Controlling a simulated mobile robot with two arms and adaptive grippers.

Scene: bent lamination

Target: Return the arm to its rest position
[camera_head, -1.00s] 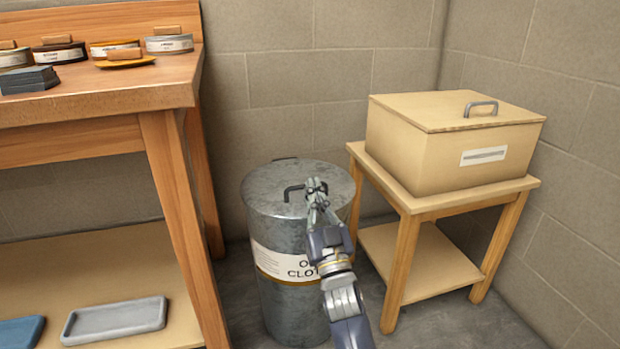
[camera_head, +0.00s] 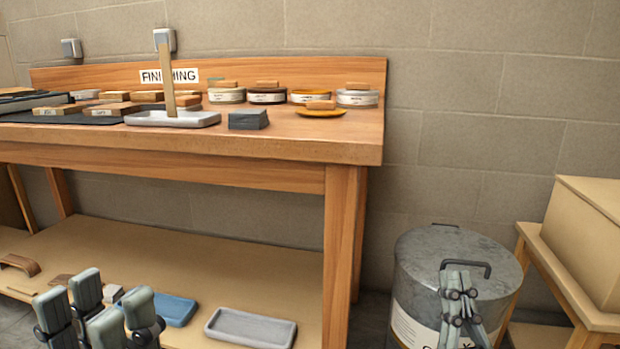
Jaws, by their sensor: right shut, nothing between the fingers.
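My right gripper (camera_head: 456,278) is at the lower right, in front of the round metal bin (camera_head: 419,262). Its fingers are together with nothing between them. Its tips overlap the dark handle (camera_head: 487,267) on the bin's lid in the picture; I cannot tell whether they touch it. The lid is on the bin. My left gripper (camera_head: 97,302) is at the lower left, in front of the bench's lower shelf. Its fingers stand apart and look empty. Both arms are mostly outside the view.
The wooden bench (camera_head: 230,145) carries several tins, wooden blocks, a grey block stack (camera_head: 248,119) and a tray. A blue tray (camera_head: 175,309) and grey tray (camera_head: 250,327) lie on its lower shelf. A box (camera_head: 590,240) stands on a small table at right.

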